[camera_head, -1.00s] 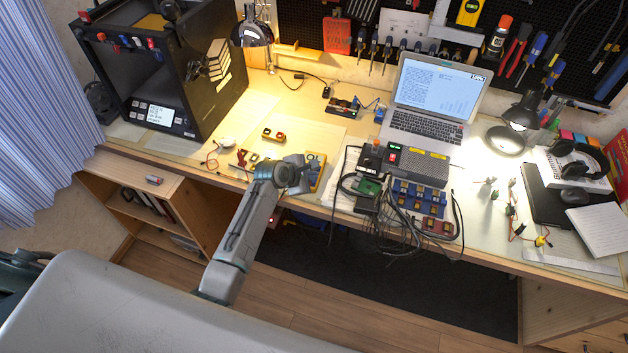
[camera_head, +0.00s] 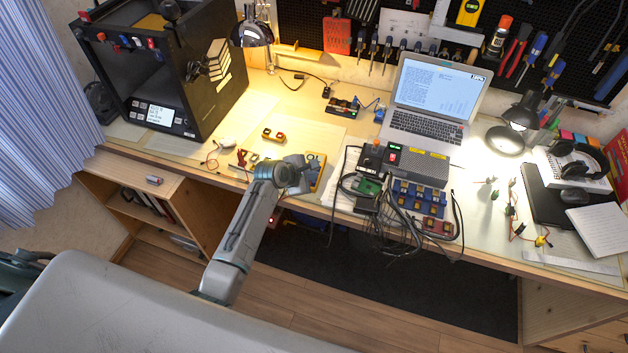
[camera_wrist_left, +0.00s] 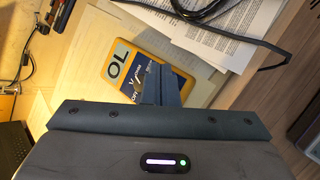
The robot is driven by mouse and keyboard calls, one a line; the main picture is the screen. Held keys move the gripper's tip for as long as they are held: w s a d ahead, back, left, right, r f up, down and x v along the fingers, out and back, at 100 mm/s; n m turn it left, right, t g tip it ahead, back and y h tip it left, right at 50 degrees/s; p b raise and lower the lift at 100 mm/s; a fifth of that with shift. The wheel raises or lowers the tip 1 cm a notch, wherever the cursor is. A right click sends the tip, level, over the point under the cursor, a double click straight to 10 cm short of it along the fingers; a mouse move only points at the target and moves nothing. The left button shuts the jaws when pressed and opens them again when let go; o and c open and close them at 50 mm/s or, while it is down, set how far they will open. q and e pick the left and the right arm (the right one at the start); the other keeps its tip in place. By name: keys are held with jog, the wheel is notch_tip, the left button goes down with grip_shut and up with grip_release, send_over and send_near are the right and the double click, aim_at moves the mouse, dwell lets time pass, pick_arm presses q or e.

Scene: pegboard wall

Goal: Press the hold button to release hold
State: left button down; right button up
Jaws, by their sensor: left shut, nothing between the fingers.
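A yellow multimeter (camera_head: 318,166) lies near the front edge of the desk. In the left wrist view the multimeter (camera_wrist_left: 109,66) shows a display reading "OL" and a dark face. The fingers hide part of the face. I cannot make out the hold button, nor tell if the tips touch the meter. In the head view the left gripper (camera_head: 301,176) hides part of the multimeter. My right gripper is not in view.
Loose cables and a green circuit board (camera_head: 368,184) lie right of the multimeter, below the laptop (camera_head: 430,125). A black 3D printer (camera_head: 205,95) stands at the left. Papers (camera_wrist_left: 235,38) lie beside the meter.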

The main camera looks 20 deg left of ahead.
pick_arm(q)
jog(key=shift+f, duration=0.15)
jog(key=shift+f, duration=0.3)
dwell(0.3)
jog(key=shift+r+p, duration=0.45)
jog(key=shift+p, duration=0.45)
jog(key=shift+r, duration=0.1)
